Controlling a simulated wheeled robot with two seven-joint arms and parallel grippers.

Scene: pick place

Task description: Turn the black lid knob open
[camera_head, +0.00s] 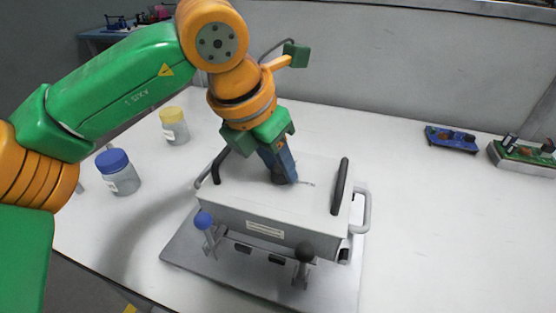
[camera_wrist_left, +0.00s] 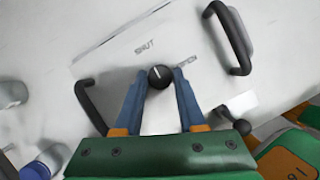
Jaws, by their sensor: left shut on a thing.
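The black lid knob (camera_wrist_left: 160,76) sits on the flat top of a light grey box (camera_head: 240,213). In the head view the knob (camera_head: 277,179) shows only partly behind the fingers. My left gripper (camera_head: 284,176) reaches down from above, its blue fingers on either side of the knob. In the left wrist view the gripper (camera_wrist_left: 160,79) is shut on it. The knob's white mark points up and slightly left in that view. The lid bears the word "SHUT" (camera_wrist_left: 145,46) and a second word partly hidden by a finger. My right gripper is not in view.
The box has black lid handles (camera_head: 340,186), a blue-ball lever (camera_head: 203,220) and a black-ball lever (camera_head: 304,252). It stands on a grey plate (camera_head: 185,259). A blue-lidded jar (camera_head: 122,178) and a yellow-lidded jar (camera_head: 175,129) stand left. Circuit boards (camera_head: 451,140) lie at the right.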

